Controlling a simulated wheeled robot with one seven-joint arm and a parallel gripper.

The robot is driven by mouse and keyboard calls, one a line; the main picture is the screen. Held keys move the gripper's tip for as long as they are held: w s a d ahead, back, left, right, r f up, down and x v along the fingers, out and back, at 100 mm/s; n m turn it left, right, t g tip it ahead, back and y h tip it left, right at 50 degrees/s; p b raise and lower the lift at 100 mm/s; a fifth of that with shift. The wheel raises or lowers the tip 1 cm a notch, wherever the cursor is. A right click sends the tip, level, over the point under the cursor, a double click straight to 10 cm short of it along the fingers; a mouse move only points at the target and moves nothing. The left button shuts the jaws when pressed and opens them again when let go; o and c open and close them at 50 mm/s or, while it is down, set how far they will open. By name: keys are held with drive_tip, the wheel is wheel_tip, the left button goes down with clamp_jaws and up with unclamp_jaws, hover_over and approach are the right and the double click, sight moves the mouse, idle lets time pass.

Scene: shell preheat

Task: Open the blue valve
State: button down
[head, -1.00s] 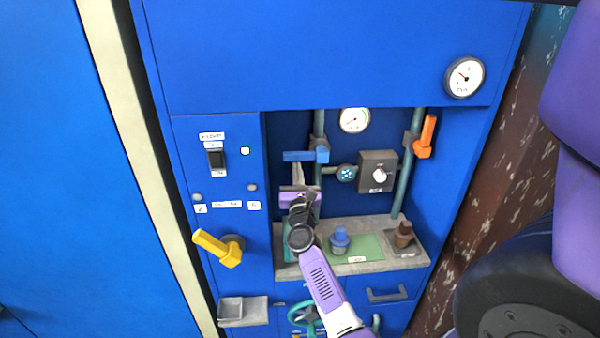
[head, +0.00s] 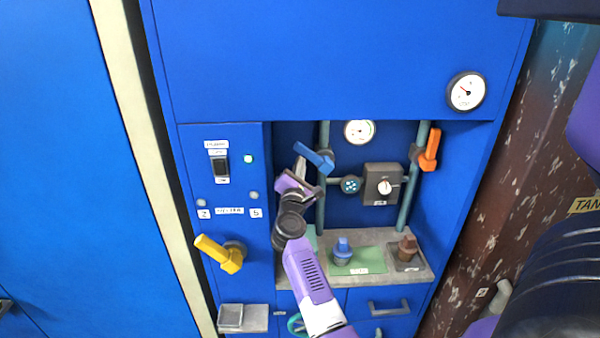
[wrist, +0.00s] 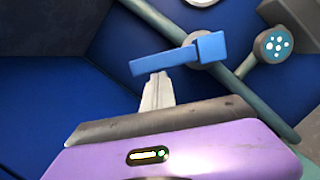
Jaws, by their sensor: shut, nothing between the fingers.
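The blue valve handle (head: 318,160) is on the left vertical pipe in the recess of the blue cabinet. In the head view it slants, its left end higher than its hub on the right. It also shows in the wrist view (wrist: 175,58) as a blue lever with a block at its right end. My gripper (head: 300,164) is shut and empty, just below the handle's left part. In the wrist view my fingertips (wrist: 158,77) are at the lever's lower edge. I cannot tell if they touch it.
An orange handle (head: 430,150) is on the right pipe, and a grey knob box (head: 383,184) sits between the pipes. A yellow handle (head: 218,252) juts out lower left. A blue fitting (head: 342,250) and a brown one (head: 407,247) stand on the shelf below.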

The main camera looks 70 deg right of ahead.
drive_tip(key=r+m, duration=0.1)
drive_tip(key=s+r+m, duration=0.1)
drive_tip(key=m, duration=0.1)
drive_tip(key=shift+d+r+g, duration=0.15)
drive_tip(key=shift+g, duration=0.25)
drive_tip(key=m, duration=0.1)
drive_tip(key=r+m, duration=0.1)
drive_tip(key=s+m, duration=0.1)
drive_tip(key=shift+d+r+g+y, duration=0.25)
drive_tip(key=shift+g+y, duration=0.15)
drive_tip(key=shift+s+d+r+m+g+y, duration=0.1)
drive_tip(key=shift+s+d+r+m+y, duration=0.15)
drive_tip(key=shift+s+m, duration=0.45)
drive_tip(key=shift+s+d+r+m+g+y, duration=0.15)
drive_tip(key=shift+s+r+m, duration=0.15)
drive_tip(key=shift+m, duration=0.75)
drive_tip(key=shift+s+d+r+m+g+y, duration=0.1)
drive_tip(key=shift+s+d+r+m+y, duration=0.15)
drive_tip(key=shift+s+m, duration=0.45)
drive_tip(key=shift+w+m, duration=0.1)
drive_tip(key=shift+m, duration=0.15)
drive_tip(key=b, duration=0.2)
approach(308, 153)
drive_tip(key=shift+s+d+r, duration=0.3)
drive_tip(key=shift+s+r, duration=0.35)
drive_tip(key=shift+s, duration=0.15)
drive_tip(key=shift+s+d+r, duration=0.3)
drive_tip(key=shift+s+r, duration=0.35)
drive_tip(key=shift+s, duration=0.15)
